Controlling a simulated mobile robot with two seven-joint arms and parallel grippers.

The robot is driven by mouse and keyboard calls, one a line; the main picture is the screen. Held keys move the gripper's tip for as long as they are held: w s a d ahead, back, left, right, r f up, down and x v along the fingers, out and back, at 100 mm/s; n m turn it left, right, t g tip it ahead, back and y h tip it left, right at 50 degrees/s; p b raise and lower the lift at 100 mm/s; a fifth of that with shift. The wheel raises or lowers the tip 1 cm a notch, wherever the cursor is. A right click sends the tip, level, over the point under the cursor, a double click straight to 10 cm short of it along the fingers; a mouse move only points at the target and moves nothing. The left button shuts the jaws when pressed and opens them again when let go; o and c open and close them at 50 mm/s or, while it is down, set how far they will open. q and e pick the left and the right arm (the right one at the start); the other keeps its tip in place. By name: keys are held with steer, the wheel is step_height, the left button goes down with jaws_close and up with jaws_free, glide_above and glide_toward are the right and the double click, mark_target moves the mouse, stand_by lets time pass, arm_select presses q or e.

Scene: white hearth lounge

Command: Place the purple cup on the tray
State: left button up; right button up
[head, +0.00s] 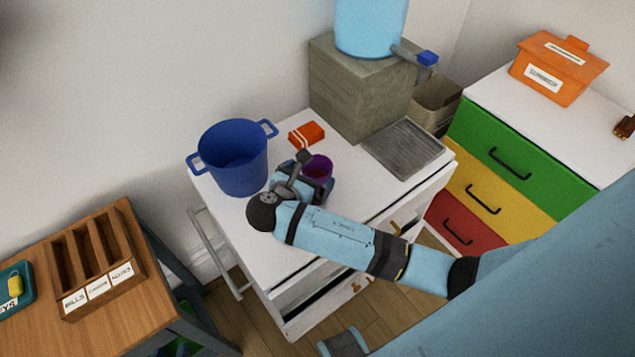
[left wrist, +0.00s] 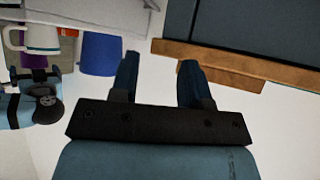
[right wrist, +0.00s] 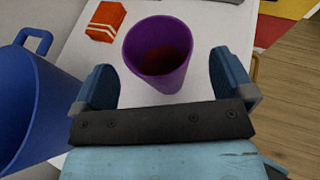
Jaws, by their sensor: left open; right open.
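The purple cup (head: 318,168) stands on the white cabinet top, with something dark red inside it. In the right wrist view the cup (right wrist: 158,75) is upright, between and slightly ahead of the open fingers of my right gripper (right wrist: 164,72), with gaps on both sides. In the head view my right gripper (head: 308,184) is at the cup and partly hides it. The grey ridged tray (head: 403,148) lies flat and empty at the right of the same top. My left gripper (left wrist: 160,78) is open and empty in the left wrist view, away from the cup.
A blue bucket (head: 232,160) stands left of the cup. A small orange-red box (head: 306,134) lies behind it. A grey-brown block (head: 360,85) bearing a light-blue container (head: 370,25) stands behind the tray. Bare cabinet top lies between cup and tray.

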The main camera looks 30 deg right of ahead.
mark_target(324, 163)
steer(key=x, duration=0.5)
steer(key=shift+w+a, duration=0.15)
steer(key=shift+r, duration=0.15)
steer(key=c, duration=1.2)
